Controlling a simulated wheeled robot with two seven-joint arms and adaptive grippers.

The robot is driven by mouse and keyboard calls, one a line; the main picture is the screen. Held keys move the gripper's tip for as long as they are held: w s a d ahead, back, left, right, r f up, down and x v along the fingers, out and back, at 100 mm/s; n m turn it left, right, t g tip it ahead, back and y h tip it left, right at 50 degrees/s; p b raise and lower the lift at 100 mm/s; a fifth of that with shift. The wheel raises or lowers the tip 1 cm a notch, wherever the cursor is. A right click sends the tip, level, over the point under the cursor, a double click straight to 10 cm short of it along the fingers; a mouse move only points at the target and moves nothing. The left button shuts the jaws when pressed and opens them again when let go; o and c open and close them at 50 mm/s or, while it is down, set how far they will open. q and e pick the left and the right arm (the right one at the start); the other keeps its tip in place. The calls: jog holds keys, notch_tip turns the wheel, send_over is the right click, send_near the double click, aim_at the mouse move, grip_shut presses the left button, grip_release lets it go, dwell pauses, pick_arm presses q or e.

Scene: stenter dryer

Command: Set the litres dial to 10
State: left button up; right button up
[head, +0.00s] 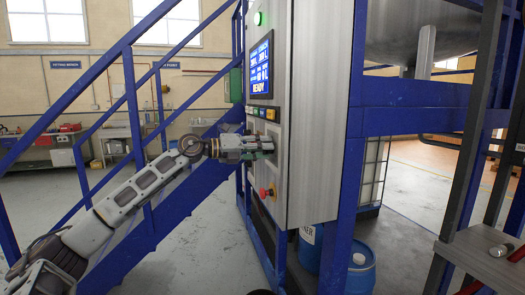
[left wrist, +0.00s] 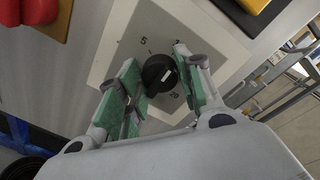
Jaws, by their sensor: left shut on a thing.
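The litres dial is a black round knob (left wrist: 160,73) on a pale square plate (left wrist: 112,68) with printed numbers, seen in the left wrist view. A 5 shows above the knob and what looks like 20 below it. A short white mark shows on the knob; which number it points at I cannot tell. My left gripper (left wrist: 155,66) is shut on the knob, one green-padded finger on each side. In the head view the left gripper (head: 268,146) reaches the front of the control cabinet (head: 309,130) and hides the dial. My right gripper is not in view.
Above the gripper are a lit blue screen (head: 261,66) reading READY and a row of coloured buttons. A red stop button (head: 267,192) sits below it. Blue railings (head: 105,52) stand to the left. Blue drums (head: 361,268) stand on the floor at right.

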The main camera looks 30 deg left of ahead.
pick_arm(q)
jog(key=shift+f, duration=0.1)
jog(key=o, duration=0.8)
jog(key=shift+o, duration=1.2)
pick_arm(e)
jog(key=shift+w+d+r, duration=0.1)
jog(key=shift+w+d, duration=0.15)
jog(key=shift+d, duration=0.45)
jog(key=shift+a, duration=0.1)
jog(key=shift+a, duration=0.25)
pick_arm(q)
jog(key=shift+s+a, duration=0.2)
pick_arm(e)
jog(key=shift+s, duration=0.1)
